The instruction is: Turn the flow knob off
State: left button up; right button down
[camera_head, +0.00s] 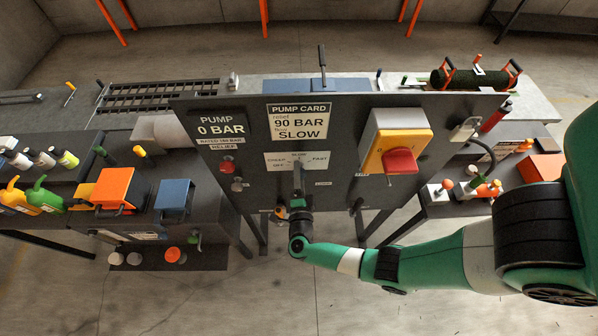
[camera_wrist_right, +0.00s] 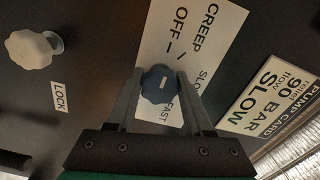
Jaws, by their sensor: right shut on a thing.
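The flow knob (camera_wrist_right: 155,88) is dark blue with a short white mark and sits on the white scale plate (camera_wrist_right: 180,40) in the right wrist view. My right gripper (camera_wrist_right: 158,78) has one finger on each side of the knob and is shut on it. The plate reads CREEP, OFF, SLOW and FAST; it also shows in the head view (camera_head: 275,160). There my right gripper (camera_head: 298,185) reaches up to the panel from below and covers the knob. I cannot tell exactly which setting the mark points to. My left gripper is not in view.
A grey knob (camera_wrist_right: 33,48) stands beside a LOCK label. The pump card (camera_head: 299,122) reads 90 BAR and SLOW; the pump display (camera_head: 221,128) reads 0 BAR. A red switch (camera_head: 400,161) on a yellow box juts out at right. Orange (camera_head: 115,184) and blue boxes stand at left.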

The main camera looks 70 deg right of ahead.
dwell(0.5)
jog(key=shift+c, duration=1.4)
grip_release()
jog(key=b+v, duration=0.1)
jog(key=v, duration=1)
jog(key=shift+s+a, duration=0.15)
jog(key=shift+a, duration=0.15)
